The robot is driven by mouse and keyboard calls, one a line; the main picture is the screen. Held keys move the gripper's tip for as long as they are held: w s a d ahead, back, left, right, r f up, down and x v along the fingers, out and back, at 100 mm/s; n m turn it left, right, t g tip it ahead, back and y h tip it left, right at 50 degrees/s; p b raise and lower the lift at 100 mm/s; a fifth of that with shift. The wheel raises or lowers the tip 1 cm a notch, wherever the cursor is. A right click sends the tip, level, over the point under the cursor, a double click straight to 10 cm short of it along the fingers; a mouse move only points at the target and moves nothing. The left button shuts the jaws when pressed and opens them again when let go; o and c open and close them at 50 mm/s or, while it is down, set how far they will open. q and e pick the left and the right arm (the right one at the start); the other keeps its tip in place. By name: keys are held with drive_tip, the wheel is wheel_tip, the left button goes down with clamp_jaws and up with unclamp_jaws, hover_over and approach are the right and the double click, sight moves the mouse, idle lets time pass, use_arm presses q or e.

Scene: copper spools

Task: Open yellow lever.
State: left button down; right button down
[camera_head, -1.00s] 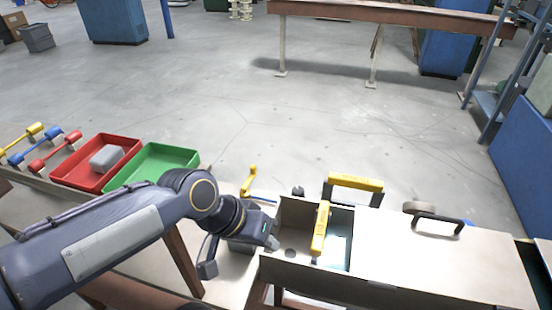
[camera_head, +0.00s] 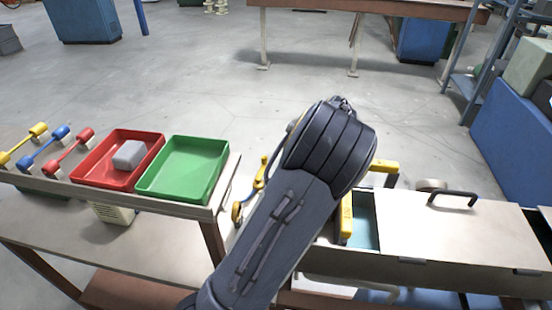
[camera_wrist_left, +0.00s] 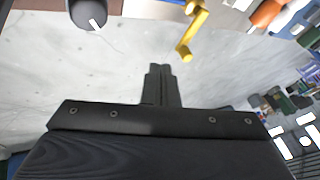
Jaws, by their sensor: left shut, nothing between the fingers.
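A yellow crank-shaped lever (camera_head: 261,173) stands at the middle table, just left of my left arm and partly covered by it. A yellow crank (camera_wrist_left: 192,32) shows in the left wrist view, above and to the right of the fingertips and apart from them. Another yellow lever (camera_head: 24,144) stands in a row with a blue lever (camera_head: 42,149) and a red lever (camera_head: 67,153) on the left table. My left gripper (camera_wrist_left: 159,68) is shut and empty; in the head view my own arm hides it. My right gripper is in no view.
A red tray (camera_head: 80,174) with a grey block (camera_head: 128,154) and a green tray (camera_head: 150,186) stand on the left table. Right of my arm is a long box with a pale lid (camera_head: 430,233), a black handle (camera_head: 453,196) and a yellow bar (camera_head: 346,220).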

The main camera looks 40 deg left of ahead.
sight(261, 168)
use_arm(q)
drive_tip(key=a+f+y+p, duration=0.1)
drive_tip(key=a+f+p, duration=0.3)
drive_tip(key=a+f, duration=0.3)
drive_tip(key=shift+w+a, duration=0.3)
drive_tip(key=shift+a, duration=0.6)
drive_tip(key=shift+f, duration=0.1)
drive_tip(key=shift+s+a+b, duration=0.25)
drive_tip(key=shift+a+b, duration=0.35)
drive_tip(key=shift+a, duration=0.2)
